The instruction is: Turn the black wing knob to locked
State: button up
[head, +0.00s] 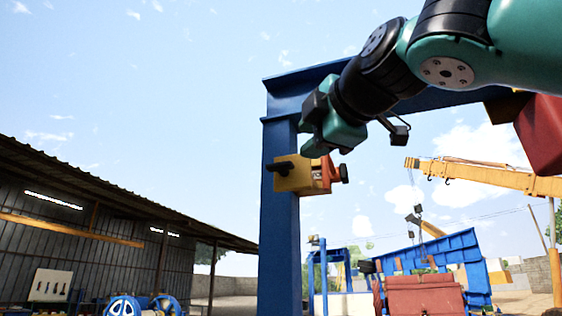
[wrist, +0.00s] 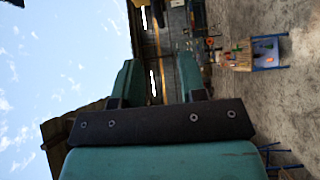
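A yellow box (head: 296,178) is mounted on the blue post. A black wing knob (head: 282,168) sticks out of its left face, lying roughly level in the picture. Its lock marking is too small to read. Another black knob (head: 343,173) sits on the box's orange right side. My gripper (head: 312,128) appears just above the box in the head view, apart from the wing knob; the depth between them is hard to tell. In the wrist view my gripper (wrist: 158,80) has its two teal fingers spread, with nothing between them. The wrist view does not show the wing knob.
A blue steel frame (head: 279,240) has its post below and its beam behind my arm. A red block (head: 543,132) hangs at the right. A dark shed (head: 90,235) stands at left. A table with tools (wrist: 268,52) shows in the wrist view. Open sky lies left of the post.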

aim_at(282, 164)
jog(key=p+x, duration=0.4)
jog(key=x, duration=0.6)
jog(key=shift+w+a+r, duration=0.1)
jog(key=shift+w, duration=0.1)
jog(key=shift+w+a, duration=0.3)
jog(key=shift+w, duration=0.25)
grip_shut()
